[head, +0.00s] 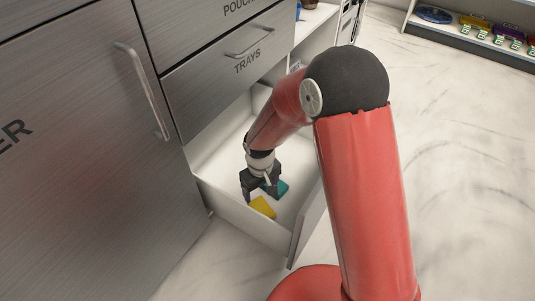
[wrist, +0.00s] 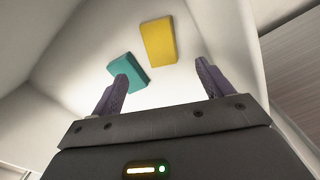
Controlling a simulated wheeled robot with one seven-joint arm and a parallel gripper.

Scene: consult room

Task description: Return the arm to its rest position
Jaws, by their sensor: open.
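My arm (head: 360,190) is red with a black joint and reaches down into an open white drawer (head: 265,222). My gripper (head: 258,188) is open inside the drawer. In the wrist view my gripper (wrist: 160,88) has its two purple-grey fingers apart with nothing between them. A yellow block (head: 263,207) lies on the drawer floor near the front wall, and a teal block (head: 281,188) lies beside it, partly behind the gripper. The wrist view also shows the yellow block (wrist: 158,42) and the teal block (wrist: 128,72), which one fingertip overlaps in the picture.
A closed drawer marked TRAYS (head: 240,65) sits above the open one. A tall grey cabinet door with a handle (head: 143,90) stands at left. A low shelf (head: 470,42) with coloured items is at the upper right. The marble floor (head: 465,170) at right is clear.

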